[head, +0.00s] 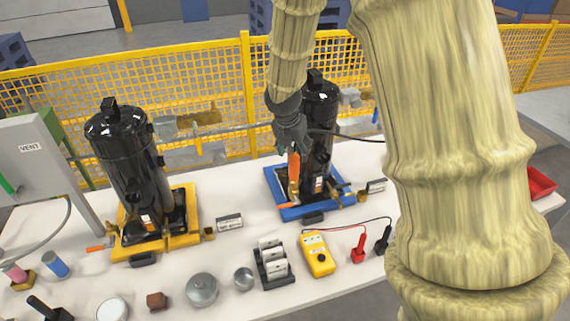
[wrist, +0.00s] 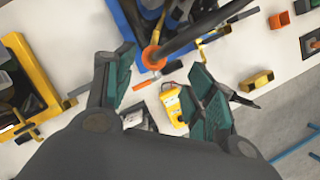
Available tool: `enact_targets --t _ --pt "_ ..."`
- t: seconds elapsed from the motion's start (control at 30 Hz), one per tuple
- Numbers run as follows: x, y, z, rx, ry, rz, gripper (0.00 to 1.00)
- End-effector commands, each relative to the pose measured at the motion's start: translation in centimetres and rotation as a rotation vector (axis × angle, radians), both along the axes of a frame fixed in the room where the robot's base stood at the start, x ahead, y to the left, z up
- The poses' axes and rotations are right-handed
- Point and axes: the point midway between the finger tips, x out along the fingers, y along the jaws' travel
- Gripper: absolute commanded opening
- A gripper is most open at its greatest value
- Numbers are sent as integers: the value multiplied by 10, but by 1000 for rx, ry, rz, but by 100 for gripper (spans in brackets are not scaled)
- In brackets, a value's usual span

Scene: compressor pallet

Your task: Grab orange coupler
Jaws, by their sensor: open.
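The orange coupler (head: 293,165) stands upright just below my gripper (head: 291,140) in the head view, in front of the black compressor on the blue pallet. In the wrist view an orange ring (wrist: 153,58), likely the coupler, shows at the end of a thick dark hose (wrist: 190,35). It lies between the lines of my two green-padded fingers (wrist: 161,65), a little beyond their tips. My gripper is open and empty, pointing down. I cannot tell whether a finger touches the coupler.
The black compressor (head: 319,110) on the blue pallet (head: 277,179) stands close beside my gripper. Another compressor (head: 130,165) stands on a yellow pallet (head: 190,215) at left. A yellow meter (head: 317,254), cans and blocks lie along the front. A yellow mesh fence (head: 215,75) runs behind.

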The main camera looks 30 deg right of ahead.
Motion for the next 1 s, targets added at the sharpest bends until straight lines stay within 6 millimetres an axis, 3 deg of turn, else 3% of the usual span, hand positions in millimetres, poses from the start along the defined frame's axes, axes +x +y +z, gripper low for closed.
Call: enact_targets --t 0.5,1.0 --pt "17 -5 -45 -1 3 14 55" --pt "24 -14 -68 -2 3 13 55"
